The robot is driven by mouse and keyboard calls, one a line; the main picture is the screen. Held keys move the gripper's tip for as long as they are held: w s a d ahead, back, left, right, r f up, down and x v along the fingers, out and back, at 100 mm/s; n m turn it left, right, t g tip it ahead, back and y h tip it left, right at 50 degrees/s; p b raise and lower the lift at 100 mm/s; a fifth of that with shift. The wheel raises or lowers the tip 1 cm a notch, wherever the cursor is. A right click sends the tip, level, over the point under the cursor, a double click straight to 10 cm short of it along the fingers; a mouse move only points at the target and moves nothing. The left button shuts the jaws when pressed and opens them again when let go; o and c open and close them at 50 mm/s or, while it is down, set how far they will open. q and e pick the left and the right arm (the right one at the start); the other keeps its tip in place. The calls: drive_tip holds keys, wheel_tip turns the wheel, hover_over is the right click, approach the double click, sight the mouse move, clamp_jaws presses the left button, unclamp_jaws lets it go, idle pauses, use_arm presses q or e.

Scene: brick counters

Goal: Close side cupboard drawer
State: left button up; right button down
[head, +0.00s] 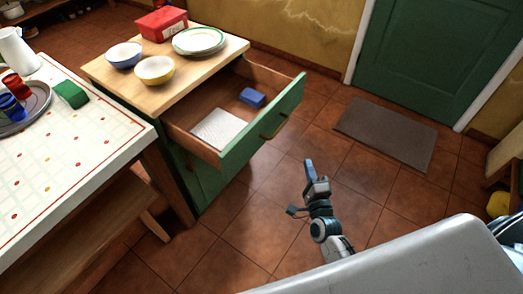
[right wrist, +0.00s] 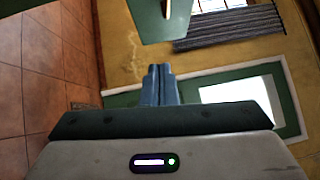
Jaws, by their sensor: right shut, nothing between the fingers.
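The side cupboard (head: 203,188) is green with a wooden top and stands left of the middle in the head view. Its drawer is pulled out, with a green front (head: 262,122) and a brass-coloured handle (head: 274,125). A white folded cloth (head: 217,128) and a blue block-like item (head: 252,97) lie inside. My right gripper (head: 309,168) is shut and empty, in front of and to the right of the drawer front in the picture, apart from it. Its blue fingers (right wrist: 159,84) also show together in the right wrist view. My left gripper is not in view.
Two bowls (head: 154,70), stacked plates (head: 199,41) and a red box (head: 162,24) stand on the cupboard top. A table with a patterned cloth (head: 75,145) is at the left. A grey mat (head: 388,133) lies before the green door (head: 440,50). Tiled floor is clear around the gripper.

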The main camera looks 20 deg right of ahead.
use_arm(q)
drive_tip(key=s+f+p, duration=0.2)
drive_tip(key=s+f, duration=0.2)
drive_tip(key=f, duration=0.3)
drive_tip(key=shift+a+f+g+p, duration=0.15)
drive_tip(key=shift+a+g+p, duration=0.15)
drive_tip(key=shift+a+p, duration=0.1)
use_arm(e)
drive_tip(key=w+a+r, duration=0.1)
drive_tip(key=w+r, duration=0.2)
drive_tip(key=w, duration=1)
drive_tip(key=shift+a, duration=0.2)
drive_tip(key=shift+w, duration=0.1)
